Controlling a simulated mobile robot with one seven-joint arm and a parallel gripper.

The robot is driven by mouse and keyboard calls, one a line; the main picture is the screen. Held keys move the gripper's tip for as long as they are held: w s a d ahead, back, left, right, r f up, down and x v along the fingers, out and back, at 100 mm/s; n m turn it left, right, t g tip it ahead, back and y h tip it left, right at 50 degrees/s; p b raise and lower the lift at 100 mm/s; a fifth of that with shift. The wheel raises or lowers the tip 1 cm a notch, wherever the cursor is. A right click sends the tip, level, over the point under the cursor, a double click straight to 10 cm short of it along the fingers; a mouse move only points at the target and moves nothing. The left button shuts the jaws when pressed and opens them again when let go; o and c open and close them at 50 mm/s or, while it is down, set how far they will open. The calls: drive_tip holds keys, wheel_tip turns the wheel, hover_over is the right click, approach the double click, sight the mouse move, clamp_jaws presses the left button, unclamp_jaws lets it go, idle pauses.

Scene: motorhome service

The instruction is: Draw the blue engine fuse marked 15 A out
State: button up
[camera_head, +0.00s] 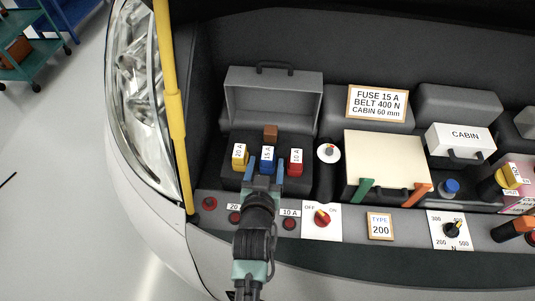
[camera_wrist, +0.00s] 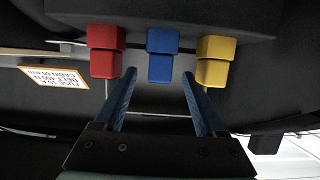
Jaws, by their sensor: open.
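The blue fuse marked 15 A (camera_head: 267,155) stands in the fuse box (camera_head: 230,140) between a yellow fuse marked 20 A (camera_head: 240,157) and a red fuse marked 10 A (camera_head: 295,162). In the wrist view the blue fuse (camera_wrist: 161,55) lies ahead, centred between my fingers, with the red fuse (camera_wrist: 105,52) left and the yellow fuse (camera_wrist: 215,60) right. My gripper (camera_wrist: 160,85) is open and empty; its blue fingertips are just short of the blue fuse, and no contact shows. In the head view my gripper (camera_head: 263,178) partly hides the fuse's lower part.
The fuse box lid (camera_head: 273,98) stands open behind the fuses. A brown block (camera_head: 270,132) sits behind the blue fuse. A sign (camera_head: 377,103) reads "FUSE 15 A". A red OFF/ON knob (camera_head: 322,218) and a black cylinder (camera_head: 327,180) are to the right. A yellow post (camera_head: 173,100) stands left.

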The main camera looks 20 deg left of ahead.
sight(267, 154)
drive_tip(key=shift+x, duration=2.05)
clamp_jaws()
drive_tip(key=c, duration=0.7)
unclamp_jaws()
clamp_jaws()
drive_tip(key=shift+r+p, duration=0.5)
drive_tip(key=shift+r, duration=0.2)
